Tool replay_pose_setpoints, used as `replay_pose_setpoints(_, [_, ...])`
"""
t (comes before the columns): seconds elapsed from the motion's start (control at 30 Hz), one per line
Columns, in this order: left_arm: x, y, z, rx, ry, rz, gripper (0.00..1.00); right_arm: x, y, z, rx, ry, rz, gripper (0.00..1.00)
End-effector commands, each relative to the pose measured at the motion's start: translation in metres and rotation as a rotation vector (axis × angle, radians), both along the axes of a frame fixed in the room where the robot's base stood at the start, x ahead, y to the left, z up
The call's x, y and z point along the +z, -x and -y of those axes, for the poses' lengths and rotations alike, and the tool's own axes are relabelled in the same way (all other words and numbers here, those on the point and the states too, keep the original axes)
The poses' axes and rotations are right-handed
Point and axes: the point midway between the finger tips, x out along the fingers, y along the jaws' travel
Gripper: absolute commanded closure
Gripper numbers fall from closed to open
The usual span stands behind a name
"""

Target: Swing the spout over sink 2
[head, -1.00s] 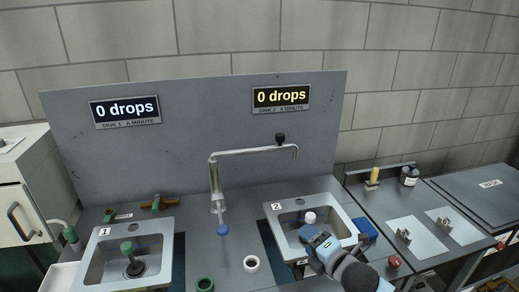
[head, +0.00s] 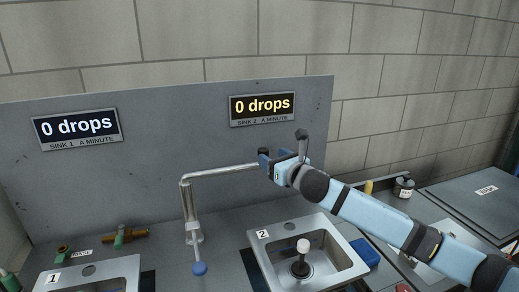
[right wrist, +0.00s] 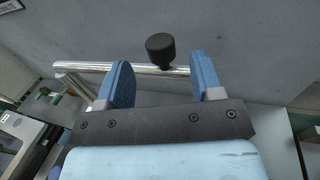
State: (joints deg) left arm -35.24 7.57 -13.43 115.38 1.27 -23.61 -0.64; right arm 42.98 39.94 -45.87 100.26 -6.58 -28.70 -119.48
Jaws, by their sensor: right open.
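The chrome spout (head: 225,171) runs right from its upright post (head: 190,212) toward sink 2 (head: 282,229), which bears a "2" label. My right gripper (head: 270,159) is at the spout's far end in the head view and hides its tip. In the right wrist view my right gripper (right wrist: 162,75) is open. The black knob (right wrist: 160,47) on the spout shows between and a little beyond the two blue fingers, apart from both. The spout tube (right wrist: 150,69) passes behind the fingers. My left gripper is not in view.
A stopper with a white top (head: 303,246) stands in sink 2. Sink 1 (head: 52,280) is at the lower left, with a blue-knobbed lever (head: 200,269) between the sinks. A grey panel (head: 160,150) with two "0 drops" displays stands behind the spout.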

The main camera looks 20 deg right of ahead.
Motion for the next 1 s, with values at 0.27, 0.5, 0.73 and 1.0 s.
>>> replay_pose_setpoints(0.27, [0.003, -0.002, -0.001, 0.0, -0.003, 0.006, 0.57, 0.0, -0.05, -0.016, 0.0, -0.003, -0.001, 0.39])
replay_pose_setpoints(0.5, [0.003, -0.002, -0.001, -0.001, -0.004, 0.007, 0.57, 0.0, -0.066, -0.021, 0.001, -0.002, -0.001, 0.39])
replay_pose_setpoints(0.73, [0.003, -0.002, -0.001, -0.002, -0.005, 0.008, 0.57, 0.0, -0.067, -0.021, 0.001, -0.002, -0.001, 0.39])
replay_pose_setpoints(1.0, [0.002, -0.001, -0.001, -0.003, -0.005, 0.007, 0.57, 0.0, -0.067, -0.02, 0.001, -0.002, -0.001, 0.92])
